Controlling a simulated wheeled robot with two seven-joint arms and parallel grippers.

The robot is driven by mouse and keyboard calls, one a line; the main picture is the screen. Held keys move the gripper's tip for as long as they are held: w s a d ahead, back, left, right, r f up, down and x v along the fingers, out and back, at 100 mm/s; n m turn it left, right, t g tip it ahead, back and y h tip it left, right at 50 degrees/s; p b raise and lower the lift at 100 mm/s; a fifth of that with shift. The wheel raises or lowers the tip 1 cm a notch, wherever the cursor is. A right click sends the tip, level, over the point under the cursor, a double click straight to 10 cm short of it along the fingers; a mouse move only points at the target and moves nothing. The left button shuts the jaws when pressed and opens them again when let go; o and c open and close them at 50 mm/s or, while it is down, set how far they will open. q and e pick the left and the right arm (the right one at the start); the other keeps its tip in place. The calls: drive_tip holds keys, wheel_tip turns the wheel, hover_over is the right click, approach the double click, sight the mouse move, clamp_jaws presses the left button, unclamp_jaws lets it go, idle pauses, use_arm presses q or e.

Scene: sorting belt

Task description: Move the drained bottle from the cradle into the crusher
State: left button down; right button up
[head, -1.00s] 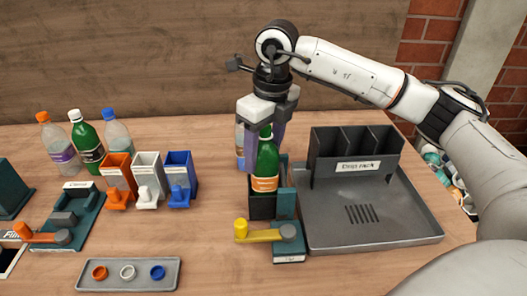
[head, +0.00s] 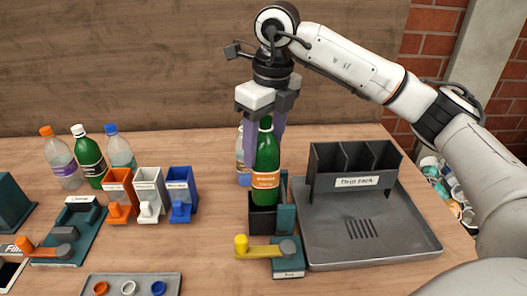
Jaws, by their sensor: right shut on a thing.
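My right gripper (head: 265,132) points down and is shut on the neck of a green bottle with an orange label (head: 265,165). The bottle is upright over a small dark box with a teal side post (head: 262,218), which looks like the cradle. Its base is near the box rim; I cannot tell whether it is fully clear. A yellow lever (head: 258,251) is at the front of this box, above a small label too blurred to read. No crusher can be told for sure in view. My left gripper is out of view.
A grey tray (head: 420,240) with a dark drip rack (head: 342,182) stands right of the box. A clear bottle (head: 240,165) is close behind the held one. Orange (head: 118,187), white and blue bins and several bottles stand to the left. A cap tray (head: 170,281) lies in front.

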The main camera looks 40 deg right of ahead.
sight(264, 119)
drive_tip(key=shift+r, duration=0.25)
drive_tip(key=shift+r, duration=2.85)
drive_tip(key=shift+c, duration=0.6)
